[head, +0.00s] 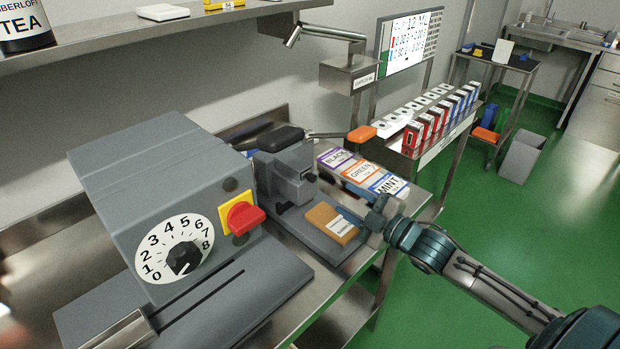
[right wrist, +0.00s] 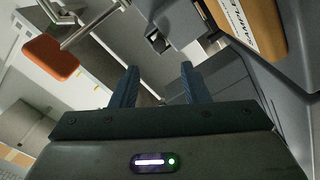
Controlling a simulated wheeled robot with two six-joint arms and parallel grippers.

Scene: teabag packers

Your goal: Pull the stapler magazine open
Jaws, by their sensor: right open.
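The grey bench stapler (head: 285,170) stands right of the dial machine, with a black pad on top and a lever ending in an orange handle (head: 361,134). A brown packet (head: 332,223) with a white label lies on its base. The handle also shows at left in the right wrist view (right wrist: 52,57), and the packet at upper right (right wrist: 250,22). I cannot clearly make out the magazine, and it looks pushed in or hidden. My right gripper (head: 378,213) is beside the packet, right of the stapler. In the wrist view its fingers (right wrist: 157,76) are apart with nothing between them.
The grey dial machine (head: 165,190) with a red switch (head: 241,218) stands at left. Purple, orange and blue label cards lie behind my right gripper, the blue MINT card (head: 389,185) nearest. A rack of cartons (head: 430,125) is farther back.

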